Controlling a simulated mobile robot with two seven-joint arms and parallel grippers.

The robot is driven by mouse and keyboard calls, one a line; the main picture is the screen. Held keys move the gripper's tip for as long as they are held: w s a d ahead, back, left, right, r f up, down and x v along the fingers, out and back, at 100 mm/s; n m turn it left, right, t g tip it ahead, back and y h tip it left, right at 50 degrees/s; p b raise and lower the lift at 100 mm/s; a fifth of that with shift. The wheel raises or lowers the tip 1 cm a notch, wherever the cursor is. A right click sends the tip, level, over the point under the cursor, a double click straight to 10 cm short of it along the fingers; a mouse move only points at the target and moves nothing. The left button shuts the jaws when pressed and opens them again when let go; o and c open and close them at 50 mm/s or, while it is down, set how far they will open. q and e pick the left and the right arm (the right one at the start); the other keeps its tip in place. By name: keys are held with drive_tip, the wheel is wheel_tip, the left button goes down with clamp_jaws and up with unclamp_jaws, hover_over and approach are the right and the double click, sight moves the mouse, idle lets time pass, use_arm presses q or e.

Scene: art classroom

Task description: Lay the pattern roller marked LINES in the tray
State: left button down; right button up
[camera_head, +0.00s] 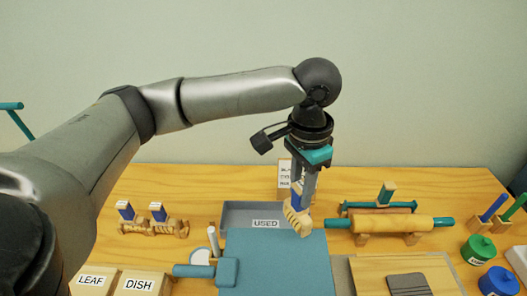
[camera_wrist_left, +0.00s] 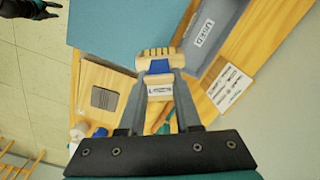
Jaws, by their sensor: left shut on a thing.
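My left gripper (camera_head: 300,188) points down and is shut on a pattern roller (camera_head: 297,217) with a blue handle and a ridged wooden head. In the left wrist view the roller (camera_wrist_left: 155,62) sits between the fingers, head outward. Its small label there is too blurred to read surely. The grey tray (camera_head: 232,212) marked USED lies just left of and behind the roller; it also shows in the left wrist view (camera_wrist_left: 222,22). The roller hangs over the blue mat (camera_head: 270,262), near the tray's right end. A dark gripper, apparently my right one (camera_wrist_left: 50,10), shows at the wrist view's corner.
Two blue-handled rollers rest on a wooden rack (camera_head: 152,229) at left. A rolling pin (camera_head: 395,223) lies on supports at right. A small card (camera_head: 284,174) stands behind the tray. LEAF (camera_head: 92,281) and DISH (camera_head: 139,284) blocks are front left. Lidded pots (camera_head: 478,249) are at right.

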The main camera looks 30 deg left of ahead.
use_arm(q)
drive_tip(key=w+a+f+m+p, duration=0.2)
drive_tip(key=w+a+m+p, duration=0.3)
drive_tip(key=m, duration=0.7)
drive_tip(key=w+a+f+m+p, duration=0.25)
drive_tip(key=a+m+p, duration=0.4)
drive_tip(key=m, duration=0.55)
wheel_tip(320, 180, down, 12)
drive_tip(key=a+b, duration=0.1)
drive_tip(key=b, duration=0.9)
drive_tip(key=shift+w, duration=0.1)
